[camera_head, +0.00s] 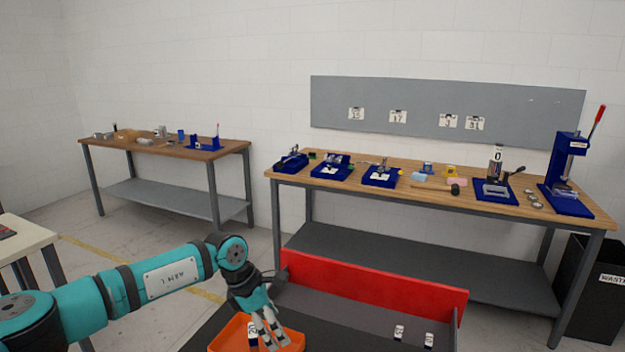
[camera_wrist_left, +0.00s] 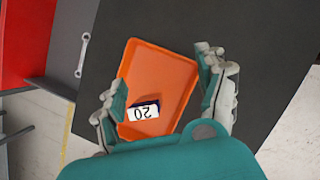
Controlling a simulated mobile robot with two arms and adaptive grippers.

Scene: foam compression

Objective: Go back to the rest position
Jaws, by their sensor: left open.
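My left gripper (camera_head: 268,333) is open above an orange tray (camera_head: 228,336) at the bottom of the head view. In the left wrist view my left gripper (camera_wrist_left: 164,92) has its fingers spread apart over the orange tray (camera_wrist_left: 165,70). The labelled piece also shows in the head view (camera_head: 253,333), partly behind the fingers. My right gripper is in neither view.
A wooden workbench (camera_head: 455,197) with blue fixtures is behind. Another bench (camera_head: 180,154) stands back left. A black waste bin (camera_head: 597,300) is far right.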

